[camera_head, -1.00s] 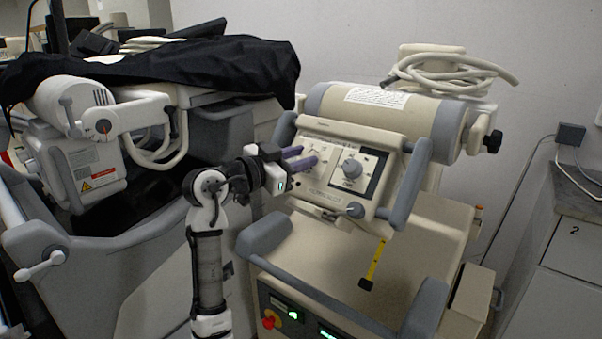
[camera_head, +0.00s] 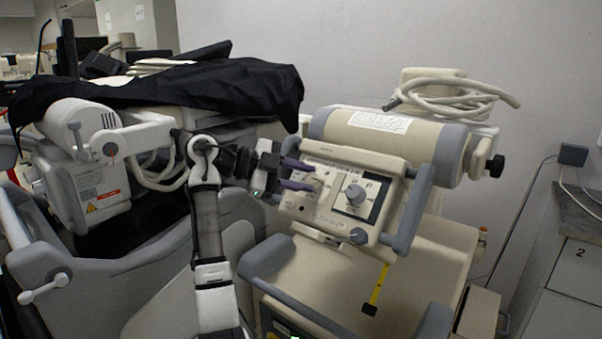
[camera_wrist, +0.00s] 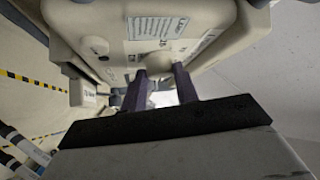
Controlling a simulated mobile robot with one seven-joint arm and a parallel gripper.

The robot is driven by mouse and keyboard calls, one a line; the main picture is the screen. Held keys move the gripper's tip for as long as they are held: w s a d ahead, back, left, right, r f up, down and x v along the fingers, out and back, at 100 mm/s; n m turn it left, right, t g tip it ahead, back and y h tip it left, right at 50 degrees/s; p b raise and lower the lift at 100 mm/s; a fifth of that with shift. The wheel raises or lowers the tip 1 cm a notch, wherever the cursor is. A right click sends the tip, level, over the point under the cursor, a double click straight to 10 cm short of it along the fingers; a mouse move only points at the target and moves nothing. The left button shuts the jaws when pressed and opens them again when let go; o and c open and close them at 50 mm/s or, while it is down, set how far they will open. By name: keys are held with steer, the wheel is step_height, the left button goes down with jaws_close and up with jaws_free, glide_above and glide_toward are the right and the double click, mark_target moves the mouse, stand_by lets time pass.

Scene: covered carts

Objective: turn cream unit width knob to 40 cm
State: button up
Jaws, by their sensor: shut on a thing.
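The cream unit's control panel (camera_head: 335,195) faces forward, tilted back. The fingers hide most of this knob in the head view. Its scale and pointer cannot be read.
A blue-grey handle bar (camera_head: 408,207) stands at the panel's right. A grey bumper (camera_head: 266,256) is below my gripper. A white and grey cart (camera_head: 85,180) under a black cover (camera_head: 190,85) stands close at the left. A yellow strip (camera_head: 378,284) hangs below the panel.

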steer(key=shift+w+r+m+g+y+p, duration=0.1)
steer(key=shift+m+g+y+p, duration=0.2)
steer(key=shift+m, duration=0.3)
steer(key=o, duration=1)
steer(key=v, duration=1.3)
steer(key=shift+a+r, duration=0.15)
steer(key=shift+a, duration=0.2)
steer(key=shift+w, duration=0.1)
